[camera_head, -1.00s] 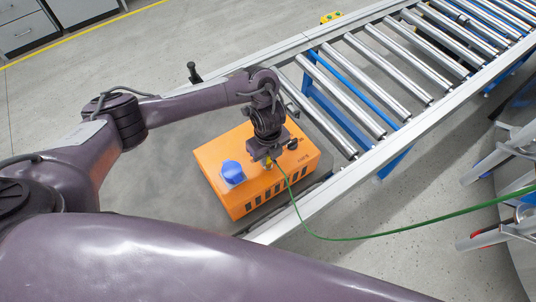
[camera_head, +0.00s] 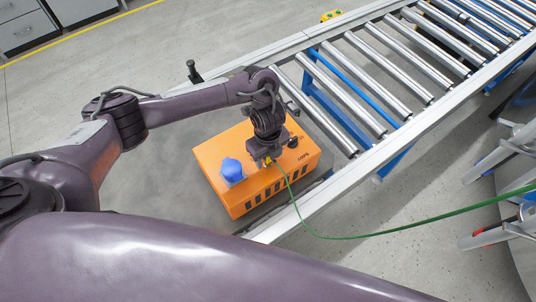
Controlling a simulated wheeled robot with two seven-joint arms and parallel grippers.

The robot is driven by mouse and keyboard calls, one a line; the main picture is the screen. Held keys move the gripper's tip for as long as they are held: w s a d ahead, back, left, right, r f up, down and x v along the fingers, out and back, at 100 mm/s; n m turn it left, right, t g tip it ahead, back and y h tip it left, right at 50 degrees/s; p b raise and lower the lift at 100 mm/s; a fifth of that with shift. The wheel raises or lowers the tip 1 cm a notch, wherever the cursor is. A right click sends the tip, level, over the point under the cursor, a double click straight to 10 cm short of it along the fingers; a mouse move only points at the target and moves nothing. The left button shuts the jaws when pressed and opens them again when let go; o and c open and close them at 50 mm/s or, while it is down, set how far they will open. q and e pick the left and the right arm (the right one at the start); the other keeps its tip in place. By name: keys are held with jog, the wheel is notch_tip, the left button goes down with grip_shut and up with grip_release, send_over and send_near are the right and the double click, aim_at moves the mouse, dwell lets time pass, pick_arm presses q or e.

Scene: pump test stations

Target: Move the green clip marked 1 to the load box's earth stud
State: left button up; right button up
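The orange load box (camera_head: 238,197) sits on a grey plate at the near end of the roller conveyor. A blue capped socket (camera_head: 231,171) and a small black knob (camera_head: 293,142) are on its top. My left gripper (camera_head: 266,161) points down over the box top, between the socket and the knob. A green lead (camera_head: 300,216) runs from the gripper's tip off to the right. The clip, its mark and the earth stud are too small or hidden under the gripper to make out. My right gripper is out of view.
The roller conveyor (camera_head: 375,85) runs from the box to the upper right. A black upright handle (camera_head: 194,72) stands behind the box. Grey metal equipment (camera_head: 500,160) stands at the right edge. Open floor lies at the upper left.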

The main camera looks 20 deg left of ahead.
pick_arm(q)
notch_tip(320, 180, up, 7)
jog(key=shift+r+p, duration=0.1)
jog(key=shift+p, duration=0.95)
jog(key=shift+r, duration=0.35)
jog(key=shift+f, duration=0.1)
